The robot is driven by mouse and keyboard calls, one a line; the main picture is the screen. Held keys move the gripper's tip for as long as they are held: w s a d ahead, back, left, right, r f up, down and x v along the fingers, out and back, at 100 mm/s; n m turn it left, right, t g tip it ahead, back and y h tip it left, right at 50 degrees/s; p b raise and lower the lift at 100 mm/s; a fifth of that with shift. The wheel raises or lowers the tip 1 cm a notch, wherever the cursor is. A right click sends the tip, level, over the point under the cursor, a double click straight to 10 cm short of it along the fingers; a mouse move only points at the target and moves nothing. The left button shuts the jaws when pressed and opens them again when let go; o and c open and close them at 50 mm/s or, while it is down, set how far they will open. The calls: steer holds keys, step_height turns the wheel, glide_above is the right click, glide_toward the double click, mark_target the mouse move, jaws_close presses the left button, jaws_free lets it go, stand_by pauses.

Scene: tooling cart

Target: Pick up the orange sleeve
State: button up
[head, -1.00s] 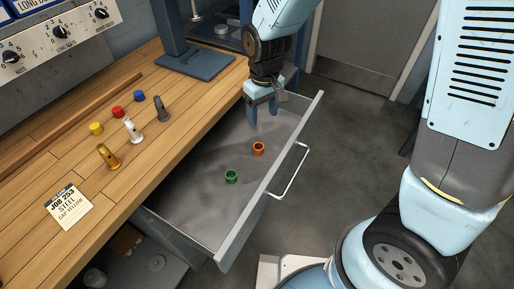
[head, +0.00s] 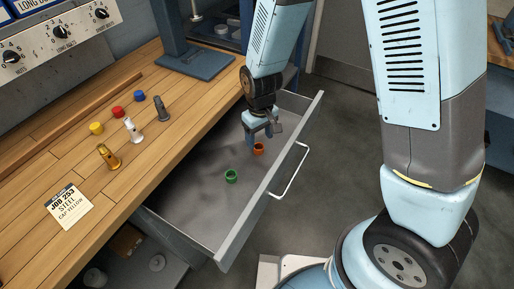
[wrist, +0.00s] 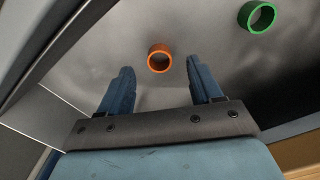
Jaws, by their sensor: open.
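The orange sleeve (head: 259,149) stands in the open drawer (head: 190,205), close to its front wall. It is a short, hollow ring. My gripper (head: 260,139) is just above and behind it in the head view, with its fingers apart and nothing between them. In the wrist view the orange sleeve (wrist: 160,58) shows ahead of the fingertips and between their lines, and my open gripper (wrist: 158,78) is apart from it. A green sleeve (head: 231,176) stands in the same drawer, nearer the camera; the wrist view shows it at upper right (wrist: 257,16).
The drawer's front wall (head: 268,180) and its handle (head: 292,172) are close to the orange sleeve. The wooden bench top (head: 60,160) overhangs the drawer's left side and holds caps, several upright parts and a job card (head: 69,206). The drawer floor is otherwise clear.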

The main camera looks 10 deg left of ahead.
mark_target(259, 144)
steer(key=shift+w+a+f, duration=0.1)
steer(key=shift+w+f, duration=0.1)
steer(key=shift+f, duration=1)
steer(key=shift+w+a+f, duration=0.1)
steer(key=shift+w+f, duration=0.1)
steer(key=shift+f, duration=1)
steer(key=c, duration=1.1)
steer(key=shift+r, duration=0.15)
